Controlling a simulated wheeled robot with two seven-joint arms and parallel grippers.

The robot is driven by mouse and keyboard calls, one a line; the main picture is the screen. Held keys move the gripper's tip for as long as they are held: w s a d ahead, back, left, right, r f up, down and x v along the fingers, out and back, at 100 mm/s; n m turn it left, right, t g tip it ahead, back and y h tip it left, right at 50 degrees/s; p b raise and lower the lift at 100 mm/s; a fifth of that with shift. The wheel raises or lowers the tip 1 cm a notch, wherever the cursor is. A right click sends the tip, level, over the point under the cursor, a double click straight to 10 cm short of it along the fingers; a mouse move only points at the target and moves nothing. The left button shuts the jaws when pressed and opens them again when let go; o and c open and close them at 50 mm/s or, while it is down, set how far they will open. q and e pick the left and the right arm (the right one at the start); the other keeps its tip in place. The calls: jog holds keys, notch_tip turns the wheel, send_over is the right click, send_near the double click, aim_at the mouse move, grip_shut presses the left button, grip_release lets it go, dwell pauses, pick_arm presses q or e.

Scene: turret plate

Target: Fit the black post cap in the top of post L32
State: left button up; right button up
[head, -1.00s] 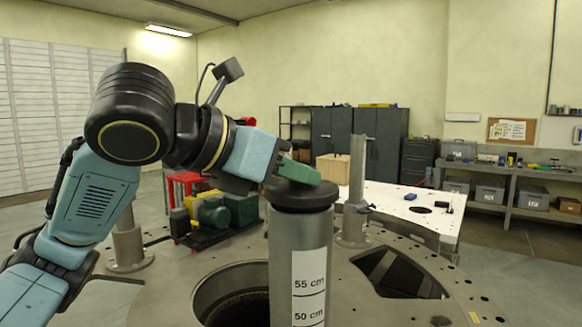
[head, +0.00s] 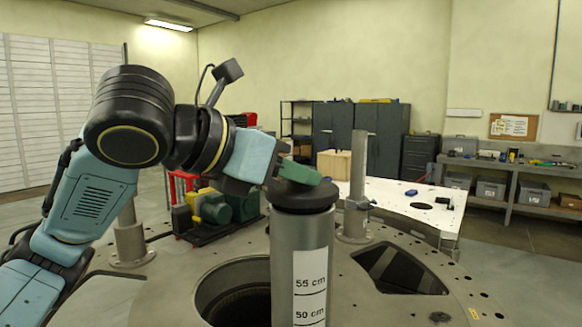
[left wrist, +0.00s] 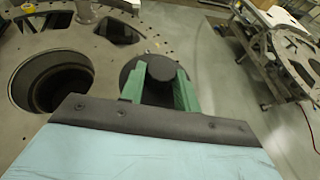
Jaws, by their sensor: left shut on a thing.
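The black post cap (head: 303,195) sits at the top of a thick grey post (head: 299,245) with a white scale label reading 55 cm and 50 cm. Its wide dark rim appears level on the post top; I cannot tell whether it is fully seated. My left gripper (head: 300,174) has its green fingers at the cap's top. In the left wrist view the fingers stand on both sides of the cap's round knob (left wrist: 168,75), shut on it. No post number is readable. My right gripper is not in view.
The round metal turret plate (head: 233,268) has a large open hole beside the post and an angular opening at the right. Thinner grey posts (head: 357,180) stand behind and at the left. A green pump unit (head: 225,206) and a white table (head: 400,203) are farther back.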

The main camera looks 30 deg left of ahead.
pick_arm(q)
jog(key=shift+f+b, duration=0.4)
jog(key=shift+f, duration=0.2)
dwell(0.3)
jog(key=o, duration=0.8)
jog(key=shift+s, duration=0.1)
jog(key=shift+s+a+r+p, duration=0.3)
jog(key=shift+s+r+p, duration=0.05)
jog(key=shift+s, duration=0.15)
jog(key=p+v, duration=0.1)
jog(key=v, duration=0.8)
jog(key=shift+s, duration=0.25)
